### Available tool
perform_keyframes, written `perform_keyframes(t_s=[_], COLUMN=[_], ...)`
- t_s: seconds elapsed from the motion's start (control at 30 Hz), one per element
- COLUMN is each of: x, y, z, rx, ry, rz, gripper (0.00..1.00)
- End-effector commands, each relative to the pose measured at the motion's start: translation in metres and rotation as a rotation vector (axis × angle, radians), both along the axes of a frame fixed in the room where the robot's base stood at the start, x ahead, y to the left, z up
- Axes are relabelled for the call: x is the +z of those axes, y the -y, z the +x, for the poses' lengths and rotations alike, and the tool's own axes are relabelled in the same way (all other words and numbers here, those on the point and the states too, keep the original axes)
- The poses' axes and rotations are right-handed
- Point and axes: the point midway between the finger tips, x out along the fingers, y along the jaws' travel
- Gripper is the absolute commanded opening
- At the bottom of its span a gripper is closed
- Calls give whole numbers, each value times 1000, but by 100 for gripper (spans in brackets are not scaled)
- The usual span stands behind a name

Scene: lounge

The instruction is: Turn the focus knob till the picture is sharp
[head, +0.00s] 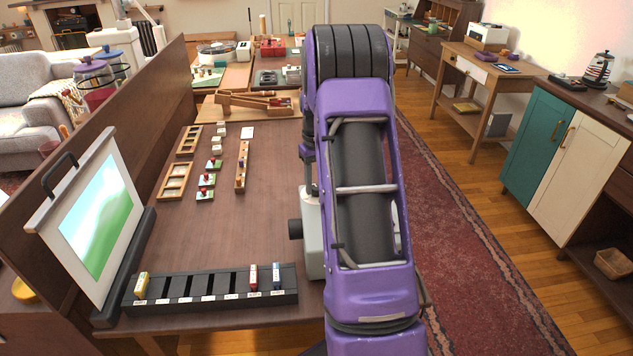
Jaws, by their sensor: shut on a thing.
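A small screen (98,215) stands at the left of the table. It shows a picture of blue sky and green hills with soft, blurred edges. A pale projector (313,245) is at the right, mostly hidden behind my arm. Its dark lens (296,229) sticks out to the left, toward the screen. The focus knob cannot be made out. My purple arm covers the table's right part, and my gripper is hidden behind it.
A black slotted rack (205,298) lies along the table's near edge, holding yellow, red and blue slides. Wooden trays (174,182) and small knobbed blocks (205,186) stand farther back. The table's middle is clear. A wooden partition (150,110) runs along the left.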

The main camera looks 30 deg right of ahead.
Motion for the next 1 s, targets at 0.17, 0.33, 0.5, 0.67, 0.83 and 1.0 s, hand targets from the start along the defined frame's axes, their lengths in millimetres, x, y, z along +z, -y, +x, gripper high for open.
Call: perform_keyframes(t_s=[0.17,0.33,0.5,0.67,0.83,1.0], x=[1,1,1,1,0,4], y=[0,0,0,0,0,0], z=[1,1,1,1,0,1], rx=[-16,-17,-16,-16,-16,-16], ry=[2,2,2,2,1,2], rz=[-1,-1,-1,0,0,-1], gripper=[0,0,45,72,72,72])
